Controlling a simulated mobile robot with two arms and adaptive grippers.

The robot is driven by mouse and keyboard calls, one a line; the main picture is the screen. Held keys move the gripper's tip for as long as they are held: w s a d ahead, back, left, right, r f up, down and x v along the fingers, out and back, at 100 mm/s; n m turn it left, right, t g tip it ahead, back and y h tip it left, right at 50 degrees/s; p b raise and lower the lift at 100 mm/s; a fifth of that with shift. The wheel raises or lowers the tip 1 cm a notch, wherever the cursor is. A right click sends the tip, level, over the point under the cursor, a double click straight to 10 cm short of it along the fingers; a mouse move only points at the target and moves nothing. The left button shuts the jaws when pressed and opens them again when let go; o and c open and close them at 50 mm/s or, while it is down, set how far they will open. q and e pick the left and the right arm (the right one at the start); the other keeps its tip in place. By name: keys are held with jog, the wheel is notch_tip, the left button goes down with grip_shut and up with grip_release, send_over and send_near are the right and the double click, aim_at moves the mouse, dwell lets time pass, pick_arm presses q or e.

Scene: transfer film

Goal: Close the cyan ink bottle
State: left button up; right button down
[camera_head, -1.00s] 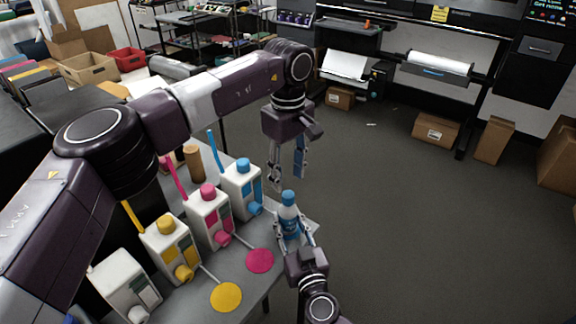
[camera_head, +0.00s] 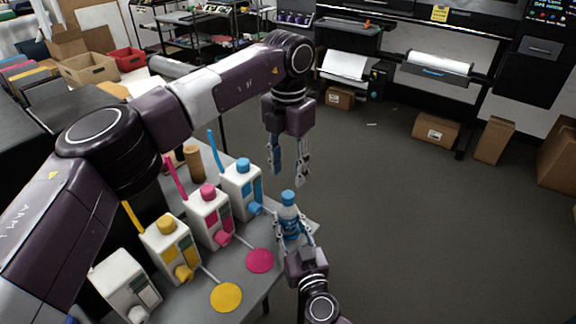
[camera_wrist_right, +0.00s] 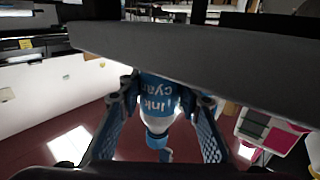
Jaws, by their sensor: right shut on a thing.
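The cyan ink bottle (camera_head: 290,217) stands upright at the right edge of the grey table, with a blue cap (camera_head: 288,197) on its top. My right gripper (camera_head: 292,238) is shut around its body. In the right wrist view the label reading "ink cyan" (camera_wrist_right: 158,98) shows between the two fingers of my right gripper (camera_wrist_right: 161,107), and the blue cap (camera_wrist_right: 158,140) also shows. My left gripper (camera_head: 289,168) points down above the bottle, its fingers apart, empty and clear of the cap. How tight the cap sits cannot be told.
White ink tanks with cyan (camera_head: 241,188), magenta (camera_head: 209,217) and yellow (camera_head: 168,250) caps line the table left of the bottle. A magenta disc (camera_head: 260,261) and yellow disc (camera_head: 226,297) lie in front. Open floor (camera_head: 400,220) is to the right.

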aim_at(288, 194)
pick_arm(q)
jog(key=n, duration=0.5)
jog(key=shift+r, duration=0.15)
jog(key=n, duration=0.4)
jog(key=shift+r, duration=0.15)
notch_tip(288, 194, down, 8)
jog(key=shift+f, duration=0.1)
dwell(0.3)
